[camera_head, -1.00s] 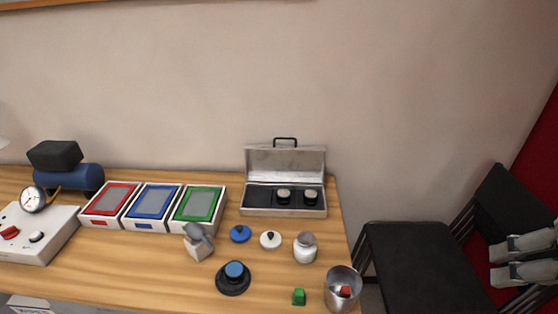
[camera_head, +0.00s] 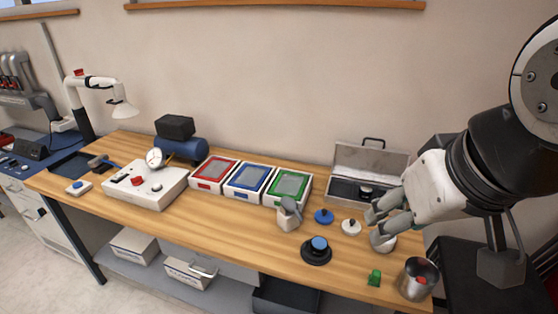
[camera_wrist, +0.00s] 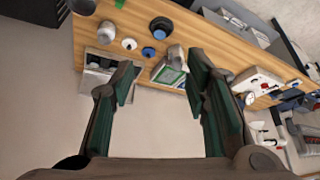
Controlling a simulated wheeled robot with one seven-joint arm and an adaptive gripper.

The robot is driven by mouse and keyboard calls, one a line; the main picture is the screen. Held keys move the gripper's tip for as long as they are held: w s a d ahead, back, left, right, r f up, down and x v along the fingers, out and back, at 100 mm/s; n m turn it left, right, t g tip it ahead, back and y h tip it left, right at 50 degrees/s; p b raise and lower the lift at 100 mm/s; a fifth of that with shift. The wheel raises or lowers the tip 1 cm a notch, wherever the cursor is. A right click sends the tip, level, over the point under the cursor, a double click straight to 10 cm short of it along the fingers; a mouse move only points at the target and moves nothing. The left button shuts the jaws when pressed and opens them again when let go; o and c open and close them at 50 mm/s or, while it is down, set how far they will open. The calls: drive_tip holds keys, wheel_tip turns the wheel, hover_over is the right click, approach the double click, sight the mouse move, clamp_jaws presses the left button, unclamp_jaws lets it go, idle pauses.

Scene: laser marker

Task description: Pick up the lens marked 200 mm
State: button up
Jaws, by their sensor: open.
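An open silver case (camera_head: 345,189) stands at the right back of the bench, its lid raised against the wall side. A dark round lens with a pale top (camera_head: 365,191) sits in it; a second spot there is hidden behind my gripper. I cannot read any mark, so I cannot tell which lens is 200 mm. My gripper (camera_head: 377,227) is open and empty, above the bench's right part, in front of the case in the picture. In the wrist view my gripper (camera_wrist: 163,72) shows spread fingers with nothing between them; the case (camera_wrist: 97,60) is partly behind the left finger.
Red, blue and green framed trays (camera_head: 250,181) stand left of the case. A white jar (camera_head: 388,246) is partly hidden.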

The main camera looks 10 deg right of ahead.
idle(0.4)
drive_tip(key=o, duration=0.6)
drive_tip(key=shift+w, duration=0.2)
drive_tip(key=m+g, duration=0.5)
drive_tip(key=m, duration=2)
hover_over(319, 243)
wheel_tip(319, 243, down, 34)
drive_tip(key=shift+w+a+r+b, duration=0.1)
drive_tip(key=shift+b, duration=0.35)
wheel_tip(319, 243, down, 4)
drive_tip(key=shift+f+p, duration=0.15)
drive_tip(key=shift+p, duration=0.5)
drive_tip(key=shift+f, duration=0.55)
